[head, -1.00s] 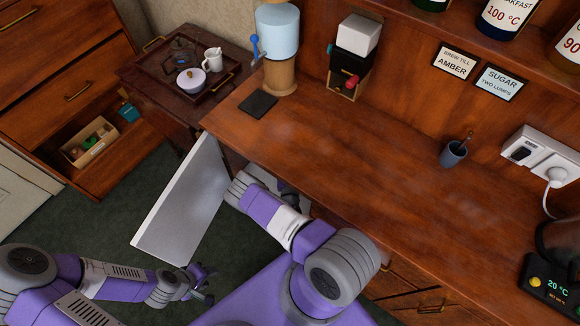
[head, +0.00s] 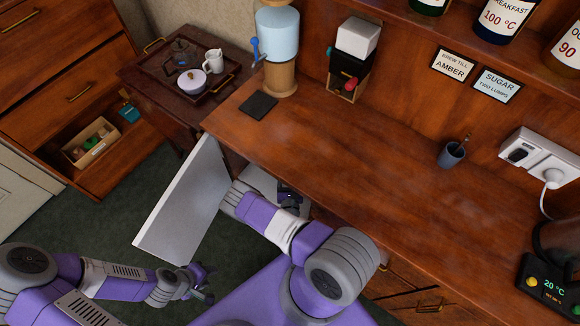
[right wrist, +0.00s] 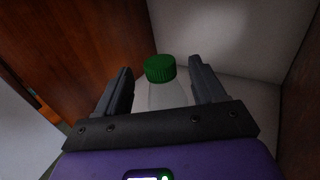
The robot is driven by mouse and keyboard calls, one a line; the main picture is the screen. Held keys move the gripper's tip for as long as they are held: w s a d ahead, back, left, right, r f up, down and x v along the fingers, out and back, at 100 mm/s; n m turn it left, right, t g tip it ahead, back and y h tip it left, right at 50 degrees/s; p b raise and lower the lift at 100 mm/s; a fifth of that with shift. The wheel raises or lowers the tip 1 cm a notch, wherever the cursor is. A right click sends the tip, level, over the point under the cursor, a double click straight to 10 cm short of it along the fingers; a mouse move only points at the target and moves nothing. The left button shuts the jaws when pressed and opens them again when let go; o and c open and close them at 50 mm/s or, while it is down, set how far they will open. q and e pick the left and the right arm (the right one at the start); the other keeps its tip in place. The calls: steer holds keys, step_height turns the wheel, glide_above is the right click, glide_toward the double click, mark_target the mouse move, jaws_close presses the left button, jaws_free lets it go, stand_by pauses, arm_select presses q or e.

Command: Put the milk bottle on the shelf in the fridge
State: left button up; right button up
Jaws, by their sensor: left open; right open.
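The milk bottle (right wrist: 165,90), clear with a green cap, stands between and just beyond the open fingers of my right gripper (right wrist: 163,88) in the right wrist view. The fingers show a gap on each side of the cap; the bottle's lower part is hidden behind the gripper body. Pale fridge walls (right wrist: 235,40) surround it; I cannot make out the shelf edge. In the head view the fridge door (head: 185,205) is swung open, and my right gripper (head: 289,199) is at the fridge opening, partly hidden by the arm. My left gripper (head: 205,285) is open and empty, low over the floor.
The wooden counter (head: 360,150) overhangs the fridge, with a dark mat (head: 258,105), water dispenser (head: 278,45) and cup (head: 452,153) on it. A tray (head: 225,85) with teaware is at the back left. An open drawer (head: 100,160) stands at the left. Green floor is free there.

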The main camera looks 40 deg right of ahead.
steer(key=v, duration=0.7)
steer(key=shift+p, duration=0.3)
